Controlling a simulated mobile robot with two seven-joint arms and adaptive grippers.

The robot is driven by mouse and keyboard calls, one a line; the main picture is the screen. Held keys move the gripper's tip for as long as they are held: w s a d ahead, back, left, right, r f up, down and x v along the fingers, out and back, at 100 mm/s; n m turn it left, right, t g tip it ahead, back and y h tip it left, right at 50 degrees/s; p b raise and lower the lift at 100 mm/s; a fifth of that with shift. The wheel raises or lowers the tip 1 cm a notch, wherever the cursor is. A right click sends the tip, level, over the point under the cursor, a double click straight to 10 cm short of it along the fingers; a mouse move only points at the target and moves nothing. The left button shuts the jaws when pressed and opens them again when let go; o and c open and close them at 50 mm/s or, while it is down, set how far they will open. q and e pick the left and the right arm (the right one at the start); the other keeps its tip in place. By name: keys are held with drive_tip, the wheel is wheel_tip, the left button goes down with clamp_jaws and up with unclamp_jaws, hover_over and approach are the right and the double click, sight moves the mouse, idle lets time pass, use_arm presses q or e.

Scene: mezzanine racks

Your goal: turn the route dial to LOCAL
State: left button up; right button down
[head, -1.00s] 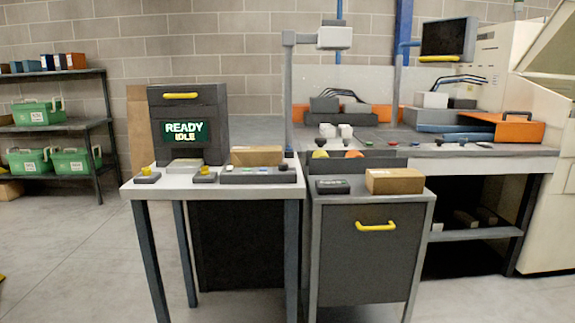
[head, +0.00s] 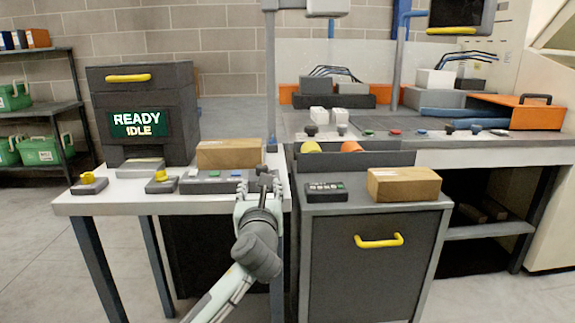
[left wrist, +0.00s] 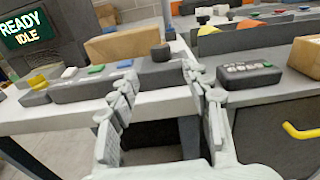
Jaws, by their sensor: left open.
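A dark round dial (head: 262,171) stands at the right end of a grey control panel (head: 208,187) on the white-topped table. In the left wrist view the dial (left wrist: 161,52) stands on the panel's raised right end, beyond and between my fingertips. No markings around it are readable, so its setting cannot be told. My left gripper (head: 258,187) is open and empty, with its fingers spread at the panel's near edge. It also shows in the left wrist view (left wrist: 157,70), apart from the dial. My right gripper is not in view.
A cardboard box (head: 230,153) sits just behind the panel. Yellow-knobbed switches (head: 160,182) and a dark READY IDLE display unit (head: 142,115) stand to the left. On the cabinet at right are a small keypad (head: 326,191) and another box (head: 404,185).

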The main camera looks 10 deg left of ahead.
sight(262, 171)
use_arm(q)
drive_tip(key=shift+r+x, duration=0.2)
drive_tip(key=shift+x, duration=1.05)
drive_tip(key=shift+r+x, duration=0.15)
drive_tip(key=shift+x, duration=1.15)
drive_tip(key=shift+r+x, duration=0.2)
drive_tip(key=shift+x, duration=1.05)
drive_tip(key=shift+d, duration=0.15)
clamp_jaws()
